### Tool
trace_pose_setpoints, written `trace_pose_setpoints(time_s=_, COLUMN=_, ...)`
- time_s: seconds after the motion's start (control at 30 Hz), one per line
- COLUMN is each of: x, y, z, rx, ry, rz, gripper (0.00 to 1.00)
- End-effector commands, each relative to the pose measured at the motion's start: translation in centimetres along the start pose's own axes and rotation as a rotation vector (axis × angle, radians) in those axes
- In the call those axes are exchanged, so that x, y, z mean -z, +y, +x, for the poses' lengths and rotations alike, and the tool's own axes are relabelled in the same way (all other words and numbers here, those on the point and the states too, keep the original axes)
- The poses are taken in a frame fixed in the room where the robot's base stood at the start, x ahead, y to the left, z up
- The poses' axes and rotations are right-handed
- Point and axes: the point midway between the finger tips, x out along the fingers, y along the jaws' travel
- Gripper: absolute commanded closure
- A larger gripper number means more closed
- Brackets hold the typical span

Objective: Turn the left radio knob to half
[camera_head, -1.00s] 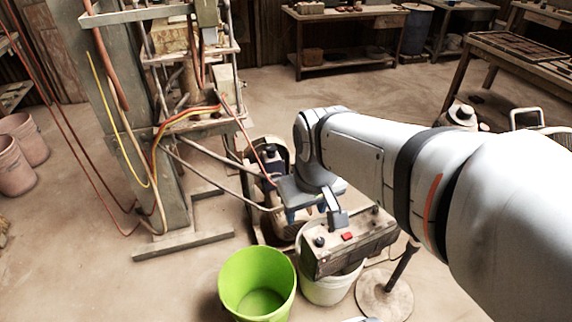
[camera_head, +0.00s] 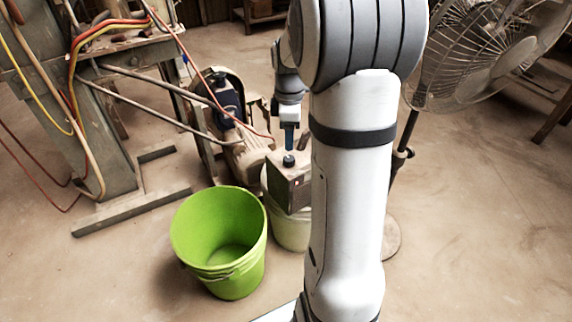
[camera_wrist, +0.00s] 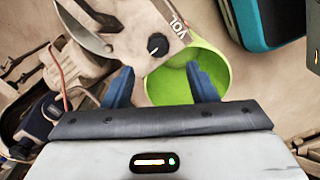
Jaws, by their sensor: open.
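The radio is a worn wooden box. In the head view its left end (camera_head: 291,189) shows beside my arm, which hides the rest. The left knob (camera_head: 289,160) is a small dark knob on its top. In the wrist view the radio face (camera_wrist: 137,29) carries the black knob (camera_wrist: 157,46) with a pale mark and the letters VOL beside it. My gripper (camera_head: 289,143) points down just above the knob. In the wrist view its two blue fingers (camera_wrist: 157,72) are apart and empty, with the knob centred ahead between them. I see no contact with the knob.
A green bucket (camera_head: 210,228) stands just left of the radio. The radio is over a white bucket (camera_head: 290,231). A machine with hoses (camera_head: 230,110) is behind to the left. A standing fan (camera_head: 470,60) is at the right. The floor at front left is clear.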

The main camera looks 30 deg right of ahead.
Motion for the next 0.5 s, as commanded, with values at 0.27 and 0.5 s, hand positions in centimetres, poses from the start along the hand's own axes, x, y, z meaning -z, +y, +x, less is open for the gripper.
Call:
trace_pose_setpoints(time_s=0.27, x=-0.2, y=0.3, z=3.7, rx=0.006, ry=-0.001, rz=-0.020, gripper=0.48)
trace_pose_setpoints(time_s=0.5, x=-0.2, y=0.3, z=7.3, rx=0.005, ry=-0.001, rz=-0.018, gripper=0.48)
